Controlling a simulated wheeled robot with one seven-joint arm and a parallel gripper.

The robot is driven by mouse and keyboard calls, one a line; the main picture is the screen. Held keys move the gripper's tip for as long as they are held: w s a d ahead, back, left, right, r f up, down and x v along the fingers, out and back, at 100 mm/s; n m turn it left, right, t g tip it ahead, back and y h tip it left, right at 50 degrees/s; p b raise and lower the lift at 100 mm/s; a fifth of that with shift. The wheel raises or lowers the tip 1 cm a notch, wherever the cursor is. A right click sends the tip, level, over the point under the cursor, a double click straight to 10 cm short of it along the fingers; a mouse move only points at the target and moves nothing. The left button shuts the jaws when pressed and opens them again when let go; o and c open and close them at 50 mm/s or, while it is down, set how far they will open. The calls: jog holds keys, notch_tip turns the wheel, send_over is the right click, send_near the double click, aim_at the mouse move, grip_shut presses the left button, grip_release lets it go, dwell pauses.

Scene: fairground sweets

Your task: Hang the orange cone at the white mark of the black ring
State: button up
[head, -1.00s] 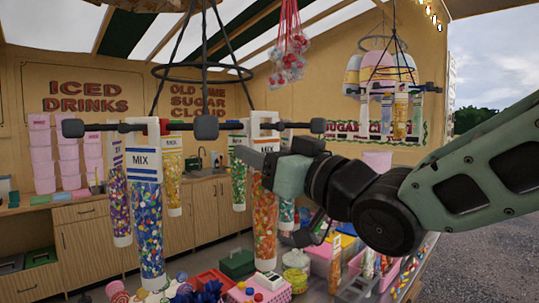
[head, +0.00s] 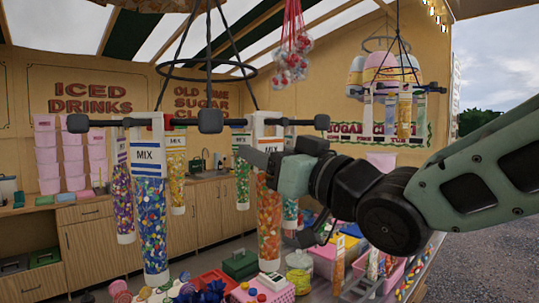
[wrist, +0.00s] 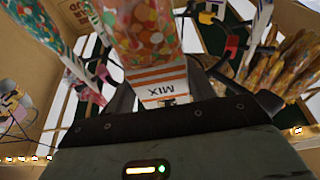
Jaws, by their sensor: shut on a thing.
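The orange cone (head: 269,220) is a clear tapered tube of mixed orange sweets with a white, orange-striped MIX label and a white top. It hangs upright below the bar level of the front rack in the head view. My gripper (head: 258,160) is shut on its upper label part from the right. In the wrist view the cone (wrist: 145,30) stands between my fingers. Its white top overlaps the rack's dark bar; I cannot tell whether it rests on it. The black ring (head: 208,78) hangs on rods above the bars. I cannot make out the white mark.
A blue cone (head: 154,225) hangs close on the left, with purple, yellow and green cones behind. A second rack (head: 400,75) hangs at the back right. A red bunch (head: 292,45) hangs above. The counter below holds sweets and boxes.

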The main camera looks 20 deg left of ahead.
jog(key=o, duration=1)
jog(key=b+v, duration=0.4)
jog(key=v, duration=0.6)
jog(key=shift+b, duration=0.3)
